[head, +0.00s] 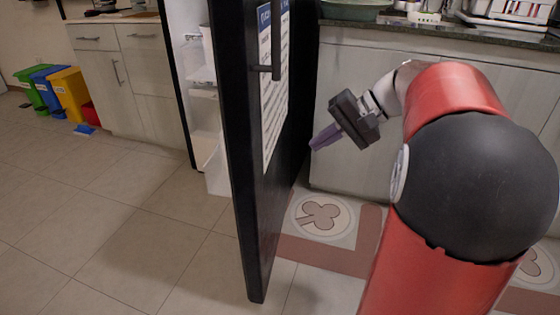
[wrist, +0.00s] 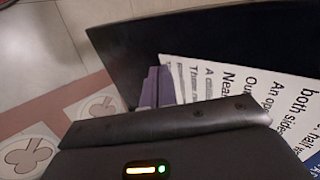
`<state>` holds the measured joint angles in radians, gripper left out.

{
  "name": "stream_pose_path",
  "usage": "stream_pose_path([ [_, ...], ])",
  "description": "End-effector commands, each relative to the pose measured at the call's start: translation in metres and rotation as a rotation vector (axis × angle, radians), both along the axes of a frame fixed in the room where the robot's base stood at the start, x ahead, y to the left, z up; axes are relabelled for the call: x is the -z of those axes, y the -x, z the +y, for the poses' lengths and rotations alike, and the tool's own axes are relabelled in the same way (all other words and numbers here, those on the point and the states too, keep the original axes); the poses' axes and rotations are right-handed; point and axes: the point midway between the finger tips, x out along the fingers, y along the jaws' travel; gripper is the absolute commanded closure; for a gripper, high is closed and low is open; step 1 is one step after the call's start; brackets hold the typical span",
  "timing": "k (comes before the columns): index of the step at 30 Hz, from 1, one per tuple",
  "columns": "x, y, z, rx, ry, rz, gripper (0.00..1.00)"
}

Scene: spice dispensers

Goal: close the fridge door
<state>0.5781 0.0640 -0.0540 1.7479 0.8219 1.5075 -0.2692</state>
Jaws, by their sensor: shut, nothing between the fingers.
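The black fridge door (head: 241,150) stands wide open in the head view, swung out toward me. Its outer face bears a white printed sheet (head: 273,90) and a short dark handle (head: 276,42). The open fridge interior (head: 205,130) with white shelves shows to the left of the door. My gripper (head: 314,146) is shut and empty, to the right of the door on its outer side, with its purple fingertips pointing at the door. In the wrist view the shut fingers (wrist: 154,88) are close to the door's dark face (wrist: 200,40) and the printed sheet (wrist: 240,85); contact cannot be told.
Cabinets with a dark counter (head: 440,32) stand behind my arm at the right. Pale cabinets (head: 125,75) and green, blue and yellow bins (head: 70,90) are at the left. A patterned mat (head: 325,218) lies right of the door. The tiled floor at left is clear.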

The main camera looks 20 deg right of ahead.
Motion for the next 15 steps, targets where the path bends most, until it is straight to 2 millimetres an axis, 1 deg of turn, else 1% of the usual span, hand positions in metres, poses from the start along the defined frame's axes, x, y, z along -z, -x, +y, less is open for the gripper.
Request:
stream_pose_path([
  [5, 0.019, -0.009, 0.019, -0.004, -0.001, 0.002, 1.0],
  [15, 0.068, -0.033, 0.066, -0.004, 0.001, 0.004, 1.0],
])
